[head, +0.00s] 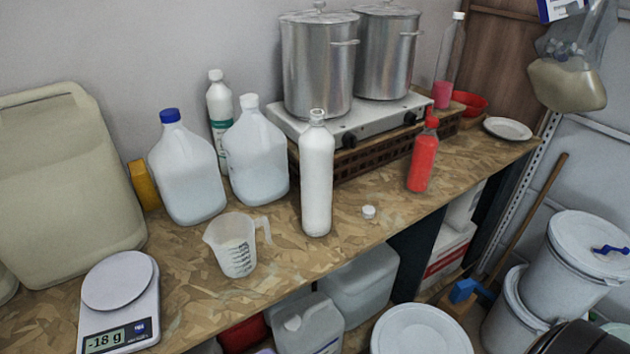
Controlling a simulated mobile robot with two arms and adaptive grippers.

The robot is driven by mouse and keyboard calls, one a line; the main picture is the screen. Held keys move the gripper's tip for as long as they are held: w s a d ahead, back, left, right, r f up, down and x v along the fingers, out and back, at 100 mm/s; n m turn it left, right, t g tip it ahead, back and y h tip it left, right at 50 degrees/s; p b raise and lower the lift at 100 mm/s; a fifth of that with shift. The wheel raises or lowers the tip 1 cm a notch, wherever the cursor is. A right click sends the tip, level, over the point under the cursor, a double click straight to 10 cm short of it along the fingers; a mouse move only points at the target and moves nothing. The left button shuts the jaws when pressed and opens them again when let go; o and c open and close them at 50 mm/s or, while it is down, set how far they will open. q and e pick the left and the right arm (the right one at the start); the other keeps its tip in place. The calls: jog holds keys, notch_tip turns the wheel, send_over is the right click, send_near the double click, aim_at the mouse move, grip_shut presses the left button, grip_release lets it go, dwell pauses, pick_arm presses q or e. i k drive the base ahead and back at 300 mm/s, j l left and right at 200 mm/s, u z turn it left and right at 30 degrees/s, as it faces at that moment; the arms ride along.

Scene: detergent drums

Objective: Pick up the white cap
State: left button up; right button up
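A small white cap (369,212) lies on the wooden chipboard worktop (280,275). It is to the right of a tall white bottle (317,180) and left of a red squeeze bottle (422,158), apart from both. The cap is in full view with bare board around it. Neither of my grippers shows in the head view.
A measuring jug (232,246) and a scale (120,295) stand to the left. Jugs with a blue cap (187,170) and a white cap (257,155) stand behind. A stove (350,122) bears two pots. White drums (575,265) stand on the floor at right.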

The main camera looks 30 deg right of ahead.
aim_at(368, 211)
jog(key=z, duration=1.25)
